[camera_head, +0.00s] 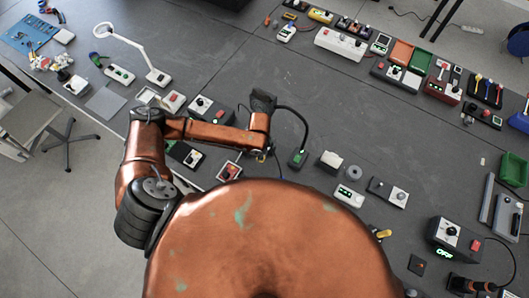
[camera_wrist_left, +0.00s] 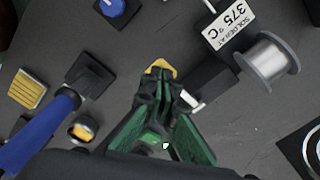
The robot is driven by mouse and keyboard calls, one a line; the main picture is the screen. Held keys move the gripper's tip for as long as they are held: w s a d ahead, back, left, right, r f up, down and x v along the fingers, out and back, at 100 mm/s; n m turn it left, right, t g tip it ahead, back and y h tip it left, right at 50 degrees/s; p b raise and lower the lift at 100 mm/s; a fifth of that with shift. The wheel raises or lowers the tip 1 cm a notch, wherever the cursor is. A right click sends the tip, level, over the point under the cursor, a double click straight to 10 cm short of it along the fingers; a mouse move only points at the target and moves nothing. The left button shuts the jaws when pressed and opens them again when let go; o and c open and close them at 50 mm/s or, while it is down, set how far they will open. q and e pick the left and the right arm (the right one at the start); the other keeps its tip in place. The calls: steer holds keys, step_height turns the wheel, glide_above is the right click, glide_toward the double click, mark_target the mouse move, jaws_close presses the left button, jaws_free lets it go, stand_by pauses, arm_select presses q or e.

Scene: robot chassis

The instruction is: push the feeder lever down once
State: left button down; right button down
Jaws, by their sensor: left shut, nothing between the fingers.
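In the left wrist view my left gripper (camera_wrist_left: 160,80) is shut and empty, its dark fingers together in the middle. Just right of the fingertips is a small white bar (camera_wrist_left: 193,100) beside a dark block (camera_wrist_left: 213,80), which adjoins a silver solder spool (camera_wrist_left: 268,60). The bar may be the feeder lever; the fingers hide part of this area, and I cannot tell whether they touch it. In the head view my left arm (camera_head: 215,134) reaches in from the left, with its fingers hard to make out. A copper part (camera_head: 487,287) at lower right seems to be my right arm; its jaws are unclear.
A white sign reading 375 °C (camera_wrist_left: 232,22) lies beyond the gripper. A blue handle (camera_wrist_left: 35,130), a yellow pad (camera_wrist_left: 27,90) and a blue knob (camera_wrist_left: 115,8) are at left. In the head view, devices line the grey table (camera_head: 340,110), whose middle is mostly clear.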

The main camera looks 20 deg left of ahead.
arm_select(q)
steer(key=shift+f+b, duration=0.4)
steer(key=shift+f, duration=0.7)
steer(key=shift+f+p, duration=0.1)
steer(key=shift+p, duration=0.3)
steer(key=shift+r+p, duration=2.5)
steer(key=shift+p, duration=0.35)
steer(key=shift+s, duration=0.1)
